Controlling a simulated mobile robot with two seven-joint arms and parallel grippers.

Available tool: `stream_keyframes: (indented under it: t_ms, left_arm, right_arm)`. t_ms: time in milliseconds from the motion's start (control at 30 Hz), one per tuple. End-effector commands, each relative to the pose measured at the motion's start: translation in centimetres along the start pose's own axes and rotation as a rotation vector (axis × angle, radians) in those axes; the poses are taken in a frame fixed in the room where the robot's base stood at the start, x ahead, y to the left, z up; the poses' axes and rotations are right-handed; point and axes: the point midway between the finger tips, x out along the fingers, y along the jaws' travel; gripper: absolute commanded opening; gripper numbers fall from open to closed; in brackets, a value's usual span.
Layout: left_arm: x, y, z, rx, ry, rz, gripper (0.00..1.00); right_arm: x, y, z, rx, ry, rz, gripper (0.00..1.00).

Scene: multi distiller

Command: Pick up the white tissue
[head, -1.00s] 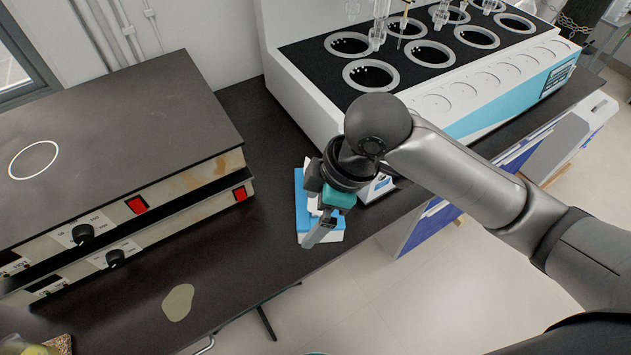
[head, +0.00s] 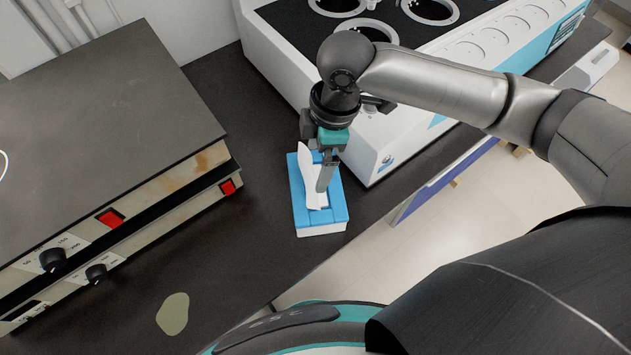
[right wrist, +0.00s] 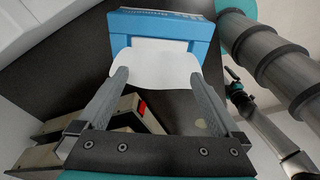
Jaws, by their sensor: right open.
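The white tissue (head: 311,182) stands up out of the slot of a blue and white tissue box (head: 341,212) on the black bench. My right gripper (head: 324,184) is open, pointing down at the tissue just above the box. In the right wrist view the tissue (right wrist: 155,66) spreads between the two open fingers (right wrist: 158,80), with the blue box (right wrist: 165,24) beyond it. The tissue's edges come close to both fingertips; I cannot tell whether they touch. The wrist hides part of the box's far end in the head view. My left gripper does not show clearly.
A white bath unit (head: 352,150) with round openings stands right behind the box. Stacked hot plates (head: 110,100) with red switches stand to the left. The bench (head: 235,240) between them and the box is clear, apart from a pale green patch (head: 173,313).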

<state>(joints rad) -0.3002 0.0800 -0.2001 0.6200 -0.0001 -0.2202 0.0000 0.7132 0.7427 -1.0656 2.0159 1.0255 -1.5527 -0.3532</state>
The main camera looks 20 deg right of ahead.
Motion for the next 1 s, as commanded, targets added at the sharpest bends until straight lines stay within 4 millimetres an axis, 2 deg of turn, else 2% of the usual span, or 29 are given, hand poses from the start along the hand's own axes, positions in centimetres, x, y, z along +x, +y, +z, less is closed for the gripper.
stream_keyframes:
  t_ms: [267, 567, 800, 867, 1000]
  left_arm:
    - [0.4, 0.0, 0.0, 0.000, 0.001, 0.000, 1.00]
    - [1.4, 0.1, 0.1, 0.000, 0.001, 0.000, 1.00]
    - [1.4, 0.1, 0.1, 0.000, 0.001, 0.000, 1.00]
    - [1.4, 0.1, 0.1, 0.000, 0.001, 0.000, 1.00]
    - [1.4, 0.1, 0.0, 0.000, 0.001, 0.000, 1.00]
  right_arm:
    - [1.7, 0.0, 0.1, 0.001, 0.000, 0.000, 1.00]
    - [6.0, 0.1, 0.6, 0.000, -0.001, -0.001, 1.00]
    - [6.2, 0.1, 0.6, -0.001, 0.000, 0.002, 1.00]
    - [6.2, 0.1, 0.6, -0.001, 0.000, 0.002, 0.95]
    - [6.2, 0.1, 0.6, -0.001, 0.000, 0.002, 0.80]
